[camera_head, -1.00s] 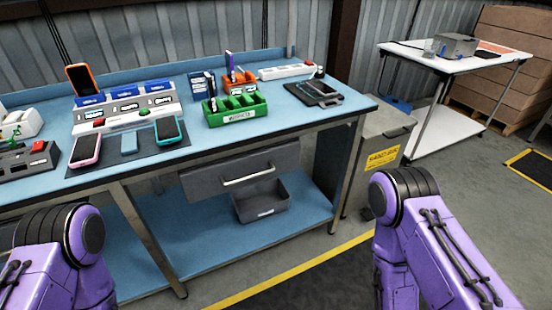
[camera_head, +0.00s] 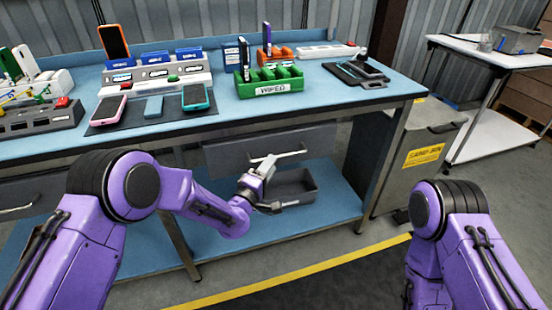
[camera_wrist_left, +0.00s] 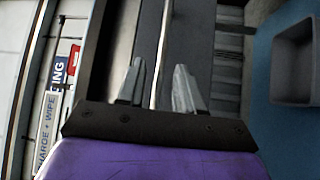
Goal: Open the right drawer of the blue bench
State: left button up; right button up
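The blue bench (camera_head: 330,105) spans the head view. Its grey right drawer (camera_head: 222,155) hangs under the top and looks shut, with a pale bar handle (camera_head: 291,155) across its front. My left gripper (camera_head: 268,163) is at the left part of this handle. In the left wrist view, the two fingers (camera_wrist_left: 157,86) are apart, with the handle bar (camera_wrist_left: 163,45) running between them. I cannot tell whether either finger touches it. My right gripper is not in view; only my right arm shows at the lower right.
A grey bin (camera_head: 293,186) sits on the bench's lower shelf (camera_head: 335,205), below the drawer. A grey cabinet (camera_head: 392,175) with a yellow label stands right of the bench. Phones and a green tray (camera_head: 270,88) are on the top. Floor in front is clear.

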pick_arm(q)
jog(key=x, duration=0.5)
jog(key=shift+f, duration=0.1)
grip_shut()
jog(key=shift+a, duration=0.1)
jog(key=shift+s, duration=0.1)
